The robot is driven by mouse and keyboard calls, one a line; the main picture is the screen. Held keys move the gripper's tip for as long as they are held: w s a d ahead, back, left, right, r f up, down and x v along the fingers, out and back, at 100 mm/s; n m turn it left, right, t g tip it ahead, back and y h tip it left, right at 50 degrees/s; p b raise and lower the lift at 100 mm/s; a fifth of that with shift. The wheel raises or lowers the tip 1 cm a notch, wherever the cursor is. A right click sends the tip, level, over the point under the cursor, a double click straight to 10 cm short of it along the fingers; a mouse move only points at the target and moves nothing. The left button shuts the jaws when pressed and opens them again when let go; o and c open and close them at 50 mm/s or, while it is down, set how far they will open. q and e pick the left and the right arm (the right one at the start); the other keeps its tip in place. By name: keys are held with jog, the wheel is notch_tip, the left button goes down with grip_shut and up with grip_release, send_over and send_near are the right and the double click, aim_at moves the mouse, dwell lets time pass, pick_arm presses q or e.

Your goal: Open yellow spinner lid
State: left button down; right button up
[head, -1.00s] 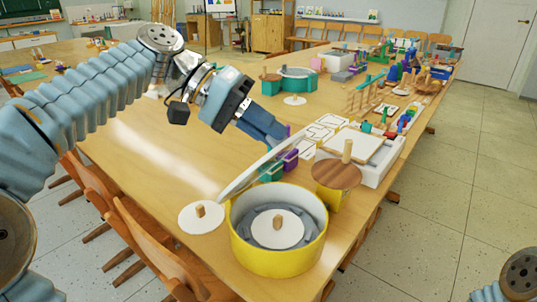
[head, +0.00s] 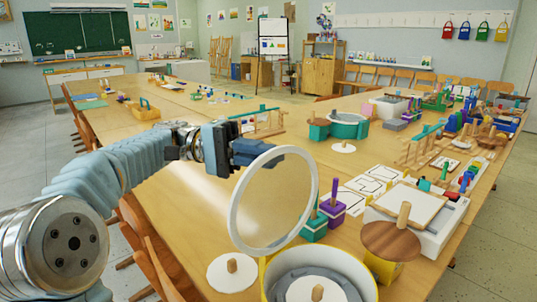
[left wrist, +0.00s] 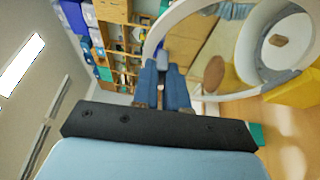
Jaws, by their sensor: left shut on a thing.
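The yellow spinner (head: 368,272) is a round yellow tub with a grey inside, at the bottom of the head view. A white disc with a wooden peg (head: 318,289) sits inside it. Its lid, a clear disc with a white rim (head: 236,222), stands steeply tilted above the tub's far left side. My left gripper (head: 268,150) is shut on the lid's upper rim. In the left wrist view the fingers (left wrist: 165,88) meet the white rim (left wrist: 152,42), and the open tub (left wrist: 250,45) shows at upper right. My right gripper is not in view.
A white disc with a peg (head: 231,272) lies left of the tub. A wooden-topped yellow container (head: 390,240) stands close at its right. Purple and teal peg blocks (head: 331,208) stand behind the lid. The table's left middle (head: 185,205) is clear.

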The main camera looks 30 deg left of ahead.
pick_arm(q)
jog(key=shift+a+f, duration=0.15)
dwell(0.3)
jog(key=c, duration=1.2)
grip_release()
jog(key=shift+o, duration=0.2)
